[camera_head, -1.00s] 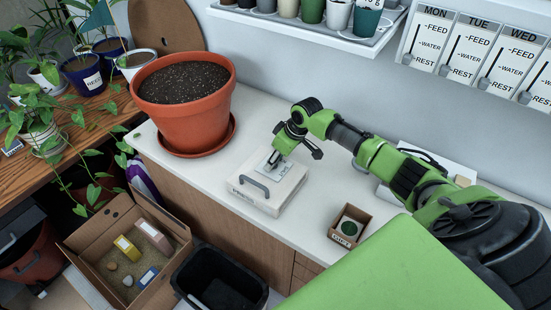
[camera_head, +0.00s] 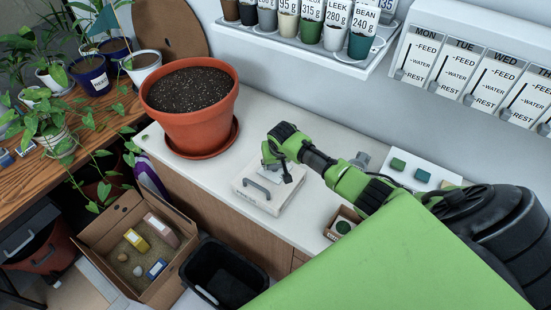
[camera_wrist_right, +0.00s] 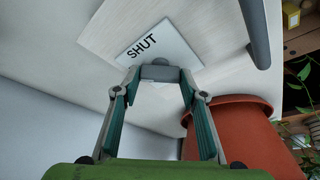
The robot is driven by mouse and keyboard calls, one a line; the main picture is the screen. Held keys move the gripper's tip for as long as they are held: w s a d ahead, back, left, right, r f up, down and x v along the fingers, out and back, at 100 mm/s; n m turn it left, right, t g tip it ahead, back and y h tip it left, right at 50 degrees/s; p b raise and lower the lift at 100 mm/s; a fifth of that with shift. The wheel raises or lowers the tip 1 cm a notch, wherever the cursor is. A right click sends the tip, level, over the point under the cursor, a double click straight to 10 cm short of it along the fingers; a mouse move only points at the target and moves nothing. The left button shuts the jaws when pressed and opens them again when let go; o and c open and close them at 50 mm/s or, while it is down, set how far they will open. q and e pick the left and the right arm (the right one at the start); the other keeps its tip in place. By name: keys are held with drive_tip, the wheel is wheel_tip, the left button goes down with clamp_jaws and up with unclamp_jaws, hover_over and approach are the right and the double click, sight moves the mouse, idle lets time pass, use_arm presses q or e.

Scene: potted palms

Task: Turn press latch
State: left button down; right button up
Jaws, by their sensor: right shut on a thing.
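The press is a low white box (camera_head: 285,203) with a grey bar handle (camera_head: 257,190) on its top, on the white counter. In the right wrist view its pale top carries a white plate (camera_wrist_right: 143,42) marked SHUT, beside the handle (camera_wrist_right: 258,32). A small grey latch (camera_wrist_right: 160,72) sits at the plate's edge, between my right fingertips. My right gripper (camera_head: 277,168) is over the back of the press; in the wrist view the gripper (camera_wrist_right: 160,84) is shut on the latch. The arm partly hides the plate in the head view. My left gripper is not in view.
A large terracotta pot (camera_head: 188,118) of soil stands left of the press. A small brown box (camera_head: 342,222) is to the right. A shelf (camera_head: 300,48) of cups hangs behind. A cardboard box (camera_head: 110,240) and a black bin (camera_head: 225,272) stand below the counter front.

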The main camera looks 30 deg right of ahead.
drive_tip(key=shift+a+m, duration=0.2)
drive_tip(key=shift+m, duration=0.8)
drive_tip(key=m+g+h, duration=0.1)
drive_tip(key=m, duration=0.1)
drive_tip(key=shift+w+m, duration=0.1)
drive_tip(key=shift+m, duration=0.3)
drive_tip(key=shift+w+m+g+h+b, duration=0.1)
drive_tip(key=shift+m+g+h+b, duration=0.25)
drive_tip(key=shift+m, duration=0.75)
drive_tip(key=shift+m+g+h+b, duration=0.25)
drive_tip(key=shift+m+g, duration=0.1)
drive_tip(key=shift+m, duration=0.75)
drive_tip(key=o, duration=1.1)
drive_tip(key=shift+o, duration=0.2)
drive_tip(key=v, duration=1.2)
